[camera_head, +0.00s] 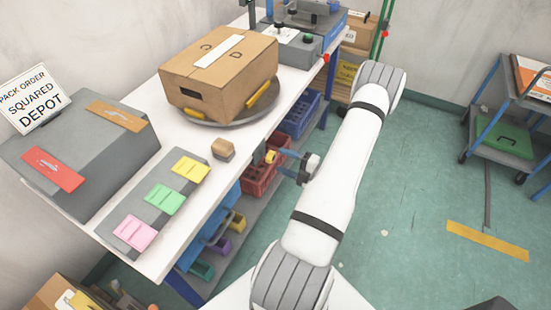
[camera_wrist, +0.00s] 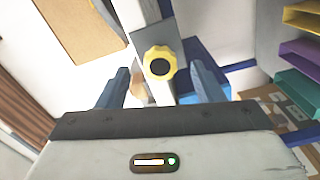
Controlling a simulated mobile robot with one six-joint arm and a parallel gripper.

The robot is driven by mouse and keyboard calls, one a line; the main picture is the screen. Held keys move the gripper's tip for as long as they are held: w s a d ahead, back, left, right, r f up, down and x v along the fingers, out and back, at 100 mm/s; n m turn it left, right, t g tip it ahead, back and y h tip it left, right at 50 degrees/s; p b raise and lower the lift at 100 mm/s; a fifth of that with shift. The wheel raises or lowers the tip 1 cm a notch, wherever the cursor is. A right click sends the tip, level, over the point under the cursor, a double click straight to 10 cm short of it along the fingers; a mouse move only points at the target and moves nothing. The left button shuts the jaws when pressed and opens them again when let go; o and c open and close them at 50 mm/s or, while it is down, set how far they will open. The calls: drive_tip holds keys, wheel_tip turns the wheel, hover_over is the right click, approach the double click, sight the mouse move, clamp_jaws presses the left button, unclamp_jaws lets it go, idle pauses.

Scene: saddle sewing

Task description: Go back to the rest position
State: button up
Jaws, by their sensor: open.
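My gripper (camera_head: 282,163) is beside the front edge of the white workbench (camera_head: 188,231), partly behind my white arm in the head view. In the wrist view my gripper (camera_wrist: 160,80) has its two dark blue fingers apart, with nothing held between them. A yellow knob with a dark centre (camera_wrist: 160,63) appears between and beyond the fingertips. A yellow knob (camera_head: 271,156) also shows just left of the gripper in the head view, near the bench edge. I cannot tell how far it is from the fingers.
A cardboard box (camera_head: 220,75) sits on a round turntable (camera_head: 214,119) on the bench. A small brown block (camera_head: 223,149) and a grey board with pink, green and yellow cards (camera_head: 164,198) lie nearer. Coloured bins (camera_head: 300,115) are below. Open green floor (camera_head: 420,200) is right, before a cart (camera_head: 500,135).

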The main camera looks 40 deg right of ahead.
drive_tip(key=shift+v, duration=1.2)
